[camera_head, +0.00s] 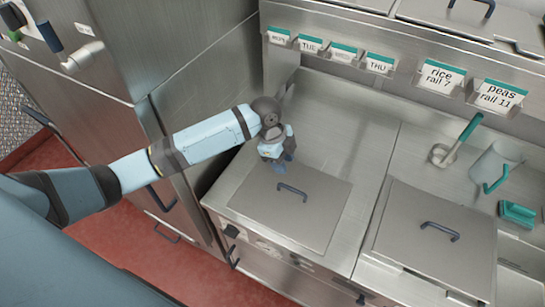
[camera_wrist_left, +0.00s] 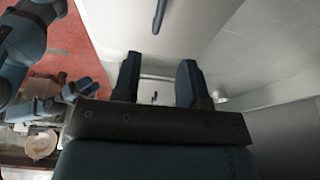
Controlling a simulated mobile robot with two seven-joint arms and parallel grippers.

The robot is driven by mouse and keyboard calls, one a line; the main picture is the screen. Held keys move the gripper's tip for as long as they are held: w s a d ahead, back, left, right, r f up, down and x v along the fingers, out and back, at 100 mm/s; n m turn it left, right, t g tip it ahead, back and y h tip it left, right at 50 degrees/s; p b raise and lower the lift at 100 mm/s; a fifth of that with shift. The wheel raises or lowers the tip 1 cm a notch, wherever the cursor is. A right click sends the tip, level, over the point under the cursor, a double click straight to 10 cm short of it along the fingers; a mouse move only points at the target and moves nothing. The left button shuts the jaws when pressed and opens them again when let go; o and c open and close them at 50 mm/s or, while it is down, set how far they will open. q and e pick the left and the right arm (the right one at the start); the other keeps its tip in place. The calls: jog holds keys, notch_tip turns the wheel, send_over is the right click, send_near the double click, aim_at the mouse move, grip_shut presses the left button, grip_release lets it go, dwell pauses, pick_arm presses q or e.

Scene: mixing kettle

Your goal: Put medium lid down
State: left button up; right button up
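A flat grey square lid (camera_head: 315,212) with a dark bar handle (camera_head: 292,190) lies flat on the left steel counter section. A similar lid (camera_head: 415,255) with a dark handle lies on the section to its right. The frames do not show which is the medium one. My left gripper (camera_head: 284,166) points down at the back left of the left lid, close to its handle. In the left wrist view its two dark fingers (camera_wrist_left: 158,82) stand apart with nothing between them. A dark bar (camera_wrist_left: 160,14) on a pale surface shows beyond them. My right gripper cannot be made out clearly.
Label holders (camera_head: 341,52) line the back ledge. A ladle with a green handle (camera_head: 460,140), a clear jug (camera_head: 497,163) and a green scrubber (camera_head: 517,214) are at the right. A tall steel cabinet (camera_head: 135,60) stands left. The counter behind the left lid is clear.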

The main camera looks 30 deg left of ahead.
pick_arm(q)
jog(key=s+d+f+n+t, duration=0.1)
jog(key=f, duration=0.1)
jog(key=s+d+f+n+t+h, duration=0.1)
jog(key=s+d+f, duration=0.1)
jog(key=s+d+f+n, duration=0.1)
jog(key=f+n, duration=0.1)
jog(key=shift+s+d+f+t+h, duration=0.25)
jog(key=shift+d+f+t+h, duration=0.05)
jog(key=shift+d+t+h, duration=0.1)
jog(key=s+f+n+t, duration=0.1)
jog(key=s+n, duration=0.1)
jog(key=s+d+f+n+t, duration=0.1)
jog(key=s+f, duration=0.1)
jog(key=shift+n+t, duration=0.4)
jog(key=s+n+t, duration=0.1)
jog(key=s+a+f+n, duration=0.1)
jog(key=s, duration=0.1)
jog(key=s+f+n+t, duration=0.1)
jog(key=s+n, duration=0.1)
jog(key=shift+s+a+t, duration=0.15)
jog(key=shift+a+t, duration=0.1)
jog(key=shift+t, duration=0.05)
jog(key=s+a+n+t+y, duration=0.2)
jog(key=s+a+n, duration=0.2)
jog(key=s, duration=0.4)
jog(key=shift+a+f+t+y, duration=0.15)
jog(key=shift+f+t+y, duration=0.15)
jog(key=shift+f, duration=0.05)
